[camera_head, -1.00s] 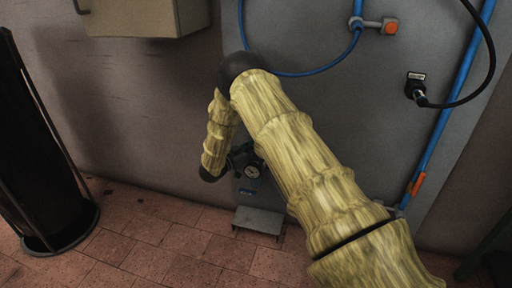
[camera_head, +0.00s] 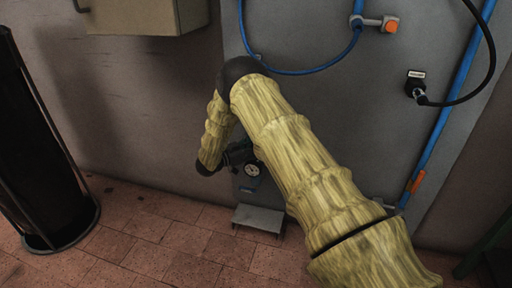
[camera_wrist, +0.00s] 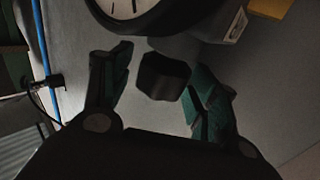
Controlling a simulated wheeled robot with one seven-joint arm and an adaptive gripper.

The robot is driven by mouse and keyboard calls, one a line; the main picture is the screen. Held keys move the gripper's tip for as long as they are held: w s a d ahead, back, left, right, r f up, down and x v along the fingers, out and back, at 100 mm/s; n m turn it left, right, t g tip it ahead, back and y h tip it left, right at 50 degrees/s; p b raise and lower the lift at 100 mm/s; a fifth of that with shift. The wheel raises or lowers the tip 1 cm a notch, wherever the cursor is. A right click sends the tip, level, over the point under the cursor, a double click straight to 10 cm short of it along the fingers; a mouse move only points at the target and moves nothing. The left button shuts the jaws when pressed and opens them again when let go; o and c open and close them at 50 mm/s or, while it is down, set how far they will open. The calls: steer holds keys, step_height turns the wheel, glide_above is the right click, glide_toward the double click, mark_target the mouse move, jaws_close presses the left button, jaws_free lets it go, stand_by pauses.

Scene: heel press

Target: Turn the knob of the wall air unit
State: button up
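The wall air unit shows low on the wall in the head view, as a small round gauge (camera_head: 252,169) with a dark body around it. In the wrist view its white gauge face (camera_wrist: 122,8) is cut off by the top edge. The dark, blocky knob (camera_wrist: 165,76) sticks out below the gauge. My gripper (camera_wrist: 160,85) is open, with one green-and-black finger on each side of the knob. Gaps show between the knob and both fingers. In the head view my gripper (camera_head: 238,153) is small and dark beside the gauge, and the knob cannot be made out.
A grey step-like bracket (camera_head: 258,219) sits below the unit near the floor. A blue hose (camera_head: 300,73) loops above, and a blue pipe (camera_head: 445,115) runs down the right. A black rack (camera_head: 40,150) stands left. A beige box (camera_head: 145,15) hangs upper left.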

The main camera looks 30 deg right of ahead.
steer(key=shift+a, duration=0.1)
steer(key=a, duration=1.1)
steer(key=shift+a, duration=0.4)
